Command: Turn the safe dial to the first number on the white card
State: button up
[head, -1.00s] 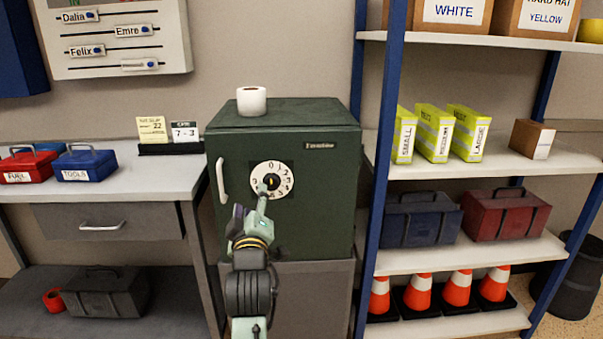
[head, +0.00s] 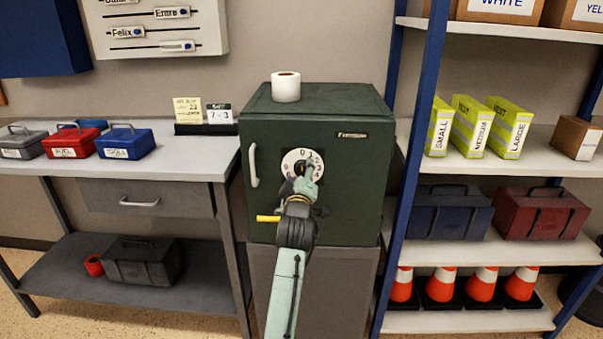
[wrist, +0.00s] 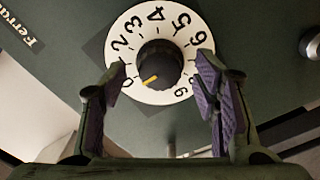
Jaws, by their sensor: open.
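The green safe (head: 350,205) carries a white numbered dial (head: 289,161) with a black centre knob, partly hidden by my arm in the head view. In the wrist view the dial (wrist: 118,45) is large; the knob (wrist: 160,62) has a yellow mark on its lower left, towards the 0 side. My gripper (wrist: 161,68) is open, its purple-padded fingers on either side of the knob with gaps; it also shows in front of the dial in the head view (head: 304,176). Contact cannot be told. The white card (head: 219,114) on the desk reads 7 - 3.
The safe handle (head: 253,165) is left of the dial. A white roll (head: 286,87) stands on the safe. A yellow card (head: 187,110) stands beside the white card. The desk (head: 190,160) is left, a blue-posted shelf (head: 411,170) close on the right.

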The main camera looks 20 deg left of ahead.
jog(key=c, duration=1.2)
jog(key=shift+o, duration=0.2)
